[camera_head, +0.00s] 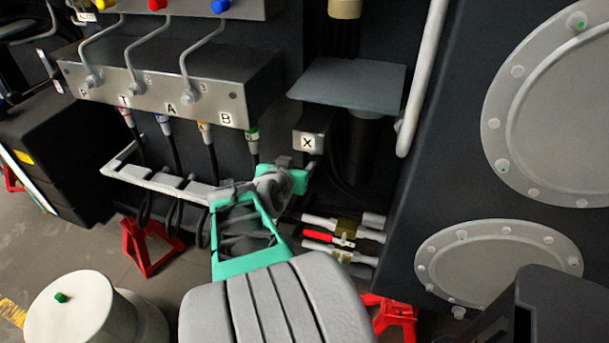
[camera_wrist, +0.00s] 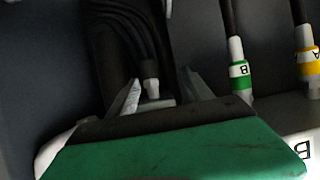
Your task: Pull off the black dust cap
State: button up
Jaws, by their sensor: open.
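My gripper (camera_head: 294,168) is just below the grey block marked X (camera_head: 308,142) in the head view. In the wrist view my gripper (camera_wrist: 160,92) has its two pale fingers apart, one on each side of a small light metal fitting (camera_wrist: 152,88). I see dark room between the fitting and the right finger; the left finger is closer to it. Black shows just above the fitting, but I cannot tell a black dust cap there from the dark hoses behind. I see no clear cap in the head view either; my wrist covers part of that area.
Hoses with red, blue, yellow and green bands (camera_head: 252,135) hang from the valve block (camera_head: 170,85) left of X. A pale bracket rail (camera_head: 160,182) runs beside my wrist. Several hose ends (camera_head: 340,238) lie lower right. A white pipe (camera_head: 422,75) stands at right.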

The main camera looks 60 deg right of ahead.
aim_at(312, 158)
jog(key=shift+m+h, duration=0.3)
jog(key=shift+h, duration=0.1)
jog(key=d+f, duration=0.1)
jog(key=d, duration=0.4)
jog(key=s+d+f, duration=0.1)
jog(key=d, duration=0.2)
jog(key=shift+d+f, duration=0.35)
jog(key=shift+w, duration=0.1)
grip_shut()
jog(key=c, duration=0.7)
grip_release()
jog(key=shift+g, duration=0.3)
grip_shut()
jog(key=shift+a+f, duration=0.1)
jog(key=shift+f, duration=0.05)
